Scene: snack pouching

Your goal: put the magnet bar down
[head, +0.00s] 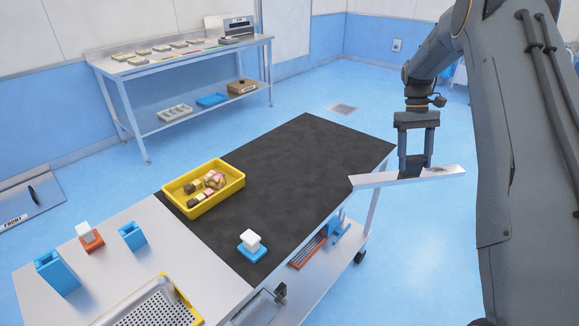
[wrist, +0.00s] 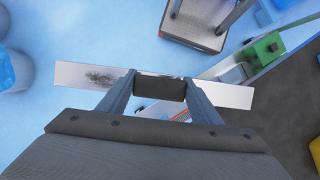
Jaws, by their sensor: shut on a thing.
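The magnet bar (head: 440,173) is a long, flat, silvery bar with a dark block at its middle. In the head view it is held roughly level, at the right of the black table top. My gripper (head: 413,168) points down and is shut on the bar's dark middle block. In the wrist view the bar (wrist: 232,95) runs across the picture, with a dark smudged patch on its left part (wrist: 100,77). My gripper (wrist: 160,92) has its two fingers on either side of the block. Blue floor shows beneath much of the bar.
The black mat (head: 300,160) has much bare room. A yellow crate (head: 205,205) of wrapped pieces and a white block on a blue base (head: 251,243) stand on it. A steel bench (head: 185,60) is at the back. A lower shelf (head: 305,285) holds an orange grated item (head: 307,251).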

